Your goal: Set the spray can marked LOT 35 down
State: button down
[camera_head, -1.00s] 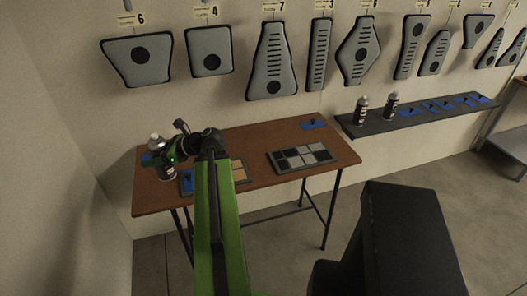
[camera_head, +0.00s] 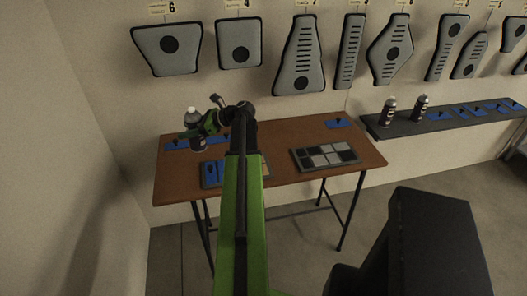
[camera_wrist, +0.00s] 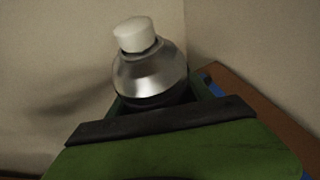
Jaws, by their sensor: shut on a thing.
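The spray can (camera_head: 196,141) has a dark body, silver shoulder and white cap. My gripper (camera_head: 203,128) is shut on it at the left end of the brown table (camera_head: 290,135). The can is roughly upright. From the head view I cannot tell whether its base touches the table top. In the wrist view the can (camera_wrist: 150,72) shows its white cap and silver shoulder above the green jaw. Its lower body is hidden, and no LOT marking is readable.
A tray with blue and tan parts (camera_head: 208,175) lies at the table's front left. A tray of grey and black squares (camera_head: 324,156) lies at right. Blue pieces (camera_head: 338,123) lie at the back. Two similar cans (camera_head: 389,111) stand on the dark wall shelf (camera_head: 450,123).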

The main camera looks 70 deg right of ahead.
jog(key=shift+a, duration=0.1)
jog(key=w+a+f+b, duration=0.2)
jog(key=a+f+b, duration=0.1)
jog(key=w+a+f+b, duration=0.2)
jog(key=a+f+b, duration=0.1)
jog(key=f+b, duration=0.1)
jog(key=w+a+f+b, duration=0.2)
jog(key=a+f+b, duration=0.2)
jog(key=shift+f, duration=0.25)
jog(key=shift+r, duration=0.3)
jog(key=shift+f, duration=0.2)
jog(key=shift+c, duration=2.1)
grip_release()
